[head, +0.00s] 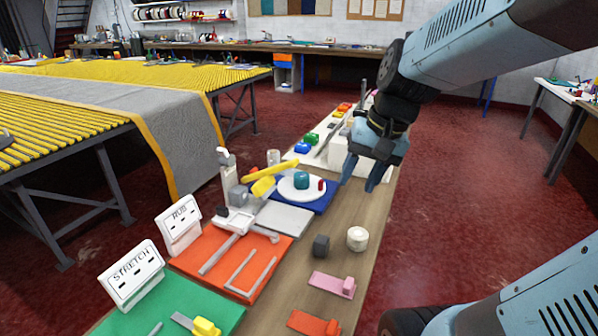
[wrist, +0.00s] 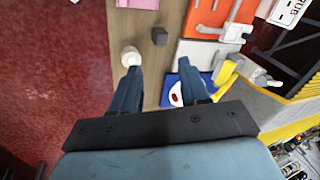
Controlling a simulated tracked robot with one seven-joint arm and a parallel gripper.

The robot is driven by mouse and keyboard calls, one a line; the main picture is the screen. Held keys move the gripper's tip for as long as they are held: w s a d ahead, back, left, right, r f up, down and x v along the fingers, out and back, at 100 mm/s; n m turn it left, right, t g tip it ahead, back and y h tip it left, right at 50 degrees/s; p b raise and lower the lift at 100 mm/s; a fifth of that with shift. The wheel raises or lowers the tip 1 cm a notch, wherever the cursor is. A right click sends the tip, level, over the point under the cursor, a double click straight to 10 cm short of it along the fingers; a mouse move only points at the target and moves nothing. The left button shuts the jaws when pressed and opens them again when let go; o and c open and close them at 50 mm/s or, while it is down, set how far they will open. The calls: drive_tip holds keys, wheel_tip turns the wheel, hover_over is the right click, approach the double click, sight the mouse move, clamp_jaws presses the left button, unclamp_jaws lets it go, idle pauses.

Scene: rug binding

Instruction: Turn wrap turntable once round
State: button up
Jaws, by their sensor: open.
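The wrap turntable (head: 288,190) is a white disc on a blue mat (head: 318,207) on the bench. A teal round block (head: 301,180) stands on it, and a small red peg (head: 321,185) stands near its right rim. My gripper (head: 358,186) is open and empty, to the right of the turntable and above the bench. In the wrist view the turntable (wrist: 173,98) shows partly between the open fingers, close to the right finger, with the red peg (wrist: 175,97) visible. The right finger hides part of the disc.
A yellow bar (head: 270,180) slants over the mat's left part. A grey block (head: 321,246) and a white cylinder (head: 357,239) stand in front. Coloured blocks line the bench behind. Bare wood lies right of the mat.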

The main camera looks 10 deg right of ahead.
drive_tip(key=w+f+m+g+y, duration=0.2)
drive_tip(key=w+f+m+y, duration=0.35)
drive_tip(key=w, duration=0.25)
drive_tip(key=m+t+y, duration=0.7)
drive_tip(key=m+t, duration=0.4)
drive_tip(key=m, duration=0.5)
approach(321, 180)
drive_tip(key=shift+h, duration=0.25)
drive_tip(key=x, duration=1)
drive_tip(key=shift+a+f, duration=0.1)
drive_tip(key=shift+c, duration=0.3)
drive_tip(key=c, duration=0.8)
clamp_jaws()
